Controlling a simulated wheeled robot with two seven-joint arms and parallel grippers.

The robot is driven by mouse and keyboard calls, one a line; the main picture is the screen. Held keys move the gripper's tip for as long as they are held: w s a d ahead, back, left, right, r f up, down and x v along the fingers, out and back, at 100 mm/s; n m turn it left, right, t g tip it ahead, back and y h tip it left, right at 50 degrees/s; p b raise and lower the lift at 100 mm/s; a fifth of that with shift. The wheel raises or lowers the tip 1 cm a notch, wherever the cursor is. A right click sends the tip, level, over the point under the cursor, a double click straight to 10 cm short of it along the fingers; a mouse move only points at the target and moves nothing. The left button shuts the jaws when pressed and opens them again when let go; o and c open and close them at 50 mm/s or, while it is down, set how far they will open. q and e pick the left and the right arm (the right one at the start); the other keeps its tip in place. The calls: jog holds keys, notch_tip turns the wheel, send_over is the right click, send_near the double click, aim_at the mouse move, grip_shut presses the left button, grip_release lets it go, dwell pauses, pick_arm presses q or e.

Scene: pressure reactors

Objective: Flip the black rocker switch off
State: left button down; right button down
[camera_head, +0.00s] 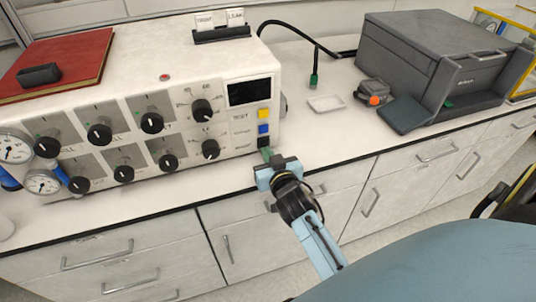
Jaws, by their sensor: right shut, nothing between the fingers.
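The black rocker switch (264,142) sits low on the right end of the control box's front panel, below a blue button (263,128) and a yellow button (264,114). My right gripper (267,155) is shut and empty. Its fingertips are at the lower edge of the switch; whether they touch it cannot be told. The switch's position, on or off, is too small to read. My left gripper is not in view.
The white control box (130,60) carries several black knobs, a dark display (250,91) and gauges at left. A red book (60,62) lies on top. A grey printer (430,65), an orange-and-black device (373,93) and a small tray (326,103) stand right.

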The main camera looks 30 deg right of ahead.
jog(key=shift+r, duration=0.1)
jog(key=shift+s, duration=0.2)
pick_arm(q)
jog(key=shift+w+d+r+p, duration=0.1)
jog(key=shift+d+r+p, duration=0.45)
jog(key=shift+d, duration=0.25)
pick_arm(e)
jog(key=v, duration=1.3)
jog(key=s+a+f+n+g+y, duration=0.1)
jog(key=s+a+f+g, duration=0.15)
jog(key=f, duration=0.65)
jog(key=s+a+f+n+g+y, duration=0.1)
jog(key=s+a+f+g+y, duration=0.15)
jog(key=f, duration=0.75)
jog(key=s+a+f+n+g+y, duration=0.1)
jog(key=s+a+f+g, duration=0.15)
jog(key=f, duration=0.65)
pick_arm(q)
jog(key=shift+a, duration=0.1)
pick_arm(e)
jog(key=s+d+f+n+g, duration=0.1)
jog(key=s+d+f+g, duration=0.2)
jog(key=s+f, duration=0.5)
jog(key=s+d+f+n+g, duration=0.1)
jog(key=s+d+f+g, duration=0.2)
jog(key=s+f, duration=0.5)
jog(key=s+g, duration=0.1)
jog(key=s, duration=0.7)
jog(key=shift+d+f, duration=0.25)
jog(key=shift+f, duration=0.05)
